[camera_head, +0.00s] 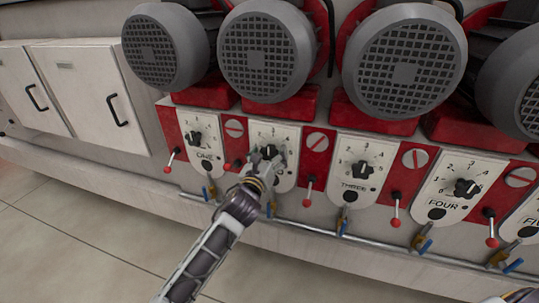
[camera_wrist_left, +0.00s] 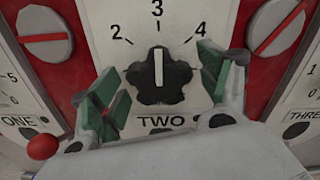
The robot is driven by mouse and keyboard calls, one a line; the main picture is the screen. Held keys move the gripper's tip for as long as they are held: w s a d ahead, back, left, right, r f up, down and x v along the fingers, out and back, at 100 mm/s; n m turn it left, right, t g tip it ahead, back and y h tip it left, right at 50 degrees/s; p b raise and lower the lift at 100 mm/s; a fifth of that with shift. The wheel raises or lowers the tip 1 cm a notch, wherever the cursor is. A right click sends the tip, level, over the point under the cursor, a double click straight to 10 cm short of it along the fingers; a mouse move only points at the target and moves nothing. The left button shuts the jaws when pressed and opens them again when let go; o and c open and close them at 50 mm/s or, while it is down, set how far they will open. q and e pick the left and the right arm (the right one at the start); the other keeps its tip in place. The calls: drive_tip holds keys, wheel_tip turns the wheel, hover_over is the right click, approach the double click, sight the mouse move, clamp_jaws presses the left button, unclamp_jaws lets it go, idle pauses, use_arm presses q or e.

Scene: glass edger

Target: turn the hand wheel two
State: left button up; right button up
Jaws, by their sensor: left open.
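The hand wheel two (camera_wrist_left: 165,80) is a black lobed knob on a white dial plate (camera_wrist_left: 110,15) marked TWO. Its white pointer line stands upright, toward the 3. In the head view the wheel (camera_head: 269,151) is partly covered by my left gripper (camera_head: 266,164). In the left wrist view my left gripper (camera_wrist_left: 162,88) is open, with one green-padded finger on each side of the wheel. The right finger is close to the wheel's edge; I cannot tell if it touches. A small part of what looks like my right arm shows at the lower right corner of the head view.
Similar dials ONE (camera_head: 196,137), THREE (camera_head: 364,169) and FOUR (camera_head: 466,187) flank it. Red-knobbed levers (camera_head: 308,190) and a pipe with blue-handled valves (camera_head: 342,225) sit close by. Large grey motors (camera_head: 267,55) stand above. White cabinets (camera_head: 85,85) are left; the floor (camera_head: 80,235) is clear.

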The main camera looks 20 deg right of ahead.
use_arm(q)
drive_tip(key=shift+w+d, duration=0.1)
drive_tip(key=shift+c, duration=0.3)
use_arm(e)
drive_tip(key=shift+s, duration=0.5)
use_arm(q)
drive_tip(key=c, duration=1)
drive_tip(key=shift+o, duration=0.2)
use_arm(e)
drive_tip(key=shift+w, duration=0.3)
drive_tip(key=shift+w+r, duration=0.1)
drive_tip(key=shift+w, duration=0.05)
use_arm(q)
drive_tip(key=shift+n+p, duration=0.3)
drive_tip(key=shift+n, duration=0.1)
use_arm(e)
drive_tip(key=shift+a+r, duration=0.15)
